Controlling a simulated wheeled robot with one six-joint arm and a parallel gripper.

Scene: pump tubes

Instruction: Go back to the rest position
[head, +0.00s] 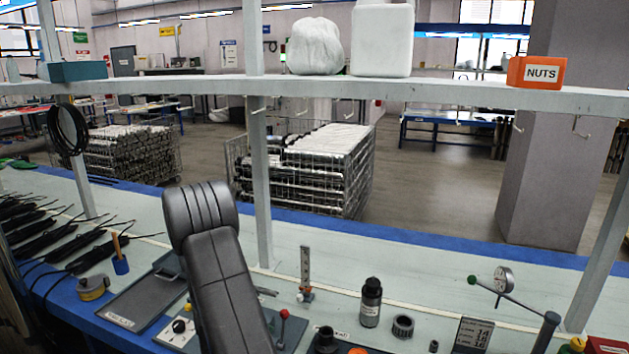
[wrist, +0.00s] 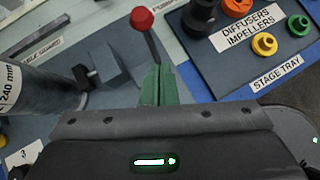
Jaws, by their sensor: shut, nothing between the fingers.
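My gripper (wrist: 157,86) shows in the wrist view as two green fingers pressed together with nothing between them. It is over the bench, close to a lever with a red knob (wrist: 142,19); I cannot tell whether they touch. A grey cylinder marked 240 mm (wrist: 38,92) lies at the left of the wrist view, beside a grey block with a dark clamp screw. In the head view my dark arm stands in the middle foreground, and the gripper's fingers are not visible there. The red-knobbed lever (head: 282,330) shows just right of my arm.
A stage tray (wrist: 225,62) holds black, orange, green and yellow parts. Black cables lie at left.

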